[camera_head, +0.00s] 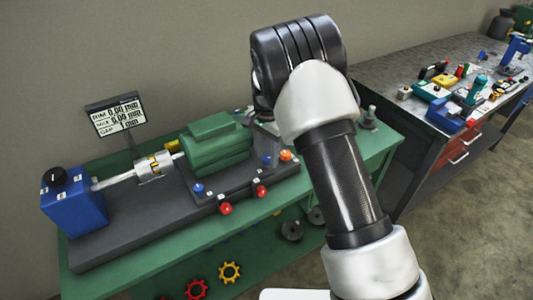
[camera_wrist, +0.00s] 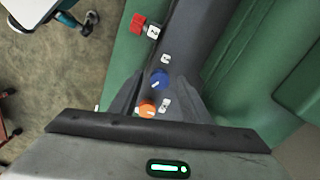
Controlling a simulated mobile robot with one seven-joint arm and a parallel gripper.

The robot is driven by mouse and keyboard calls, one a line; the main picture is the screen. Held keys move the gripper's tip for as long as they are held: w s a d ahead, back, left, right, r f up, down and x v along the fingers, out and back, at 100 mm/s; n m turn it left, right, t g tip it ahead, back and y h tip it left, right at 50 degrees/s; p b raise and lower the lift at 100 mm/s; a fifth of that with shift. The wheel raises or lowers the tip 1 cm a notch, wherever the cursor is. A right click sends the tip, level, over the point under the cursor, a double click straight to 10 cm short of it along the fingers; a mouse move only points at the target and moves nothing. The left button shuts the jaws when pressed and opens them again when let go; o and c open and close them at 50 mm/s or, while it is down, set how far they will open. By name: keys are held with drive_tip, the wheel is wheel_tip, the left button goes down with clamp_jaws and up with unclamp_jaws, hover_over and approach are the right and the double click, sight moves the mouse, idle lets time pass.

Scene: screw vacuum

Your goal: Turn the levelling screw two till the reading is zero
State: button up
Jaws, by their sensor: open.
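The levelling screws are not clearly numbered in the head view. In the wrist view a red knob (camera_wrist: 138,23) has a white tag (camera_wrist: 153,31) that seems to read 2. In the head view two red knobs, a left one (camera_head: 225,208) and a right one (camera_head: 260,191), stand at the front edge of the dark base. The readout screen (camera_head: 115,117) shows RIM 0.00 mm and a second line near 0.00; its last line is unclear. My gripper (camera_wrist: 165,88) is open; between its dark fingers show a blue knob (camera_wrist: 160,78) and an orange knob (camera_wrist: 147,108).
A green motor (camera_head: 215,146) and a blue box (camera_head: 73,202) joined by a shaft stand on the green bench (camera_head: 150,262). Another blue knob (camera_head: 197,188) is near the motor's left foot. A cluttered grey workbench (camera_head: 400,75) stands at the right.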

sight(267, 158)
drive_tip(key=shift+r, duration=0.1)
wheel_tip(267, 158, up, 17)
drive_tip(key=shift+r+p, duration=0.15)
drive_tip(key=shift+p, duration=0.2)
drive_tip(key=s+d+r+n+t+y+p, duration=0.1)
drive_tip(key=s+d+r+n+t+p, duration=0.15)
drive_tip(key=s+d+r, duration=0.9)
drive_tip(key=s+d+r+n+t+p, duration=0.1)
drive_tip(key=s+d+n, duration=0.1)
drive_tip(key=s, duration=0.8)
drive_tip(key=s+d+r+n+t+h+p, duration=0.1)
drive_tip(key=s+d+r+n+t, duration=0.1)
drive_tip(key=s, duration=0.8)
drive_tip(key=shift+d+r+n+p, duration=0.25)
drive_tip(key=shift+d+n+p, duration=0.15)
drive_tip(key=shift+d+n, duration=0.4)
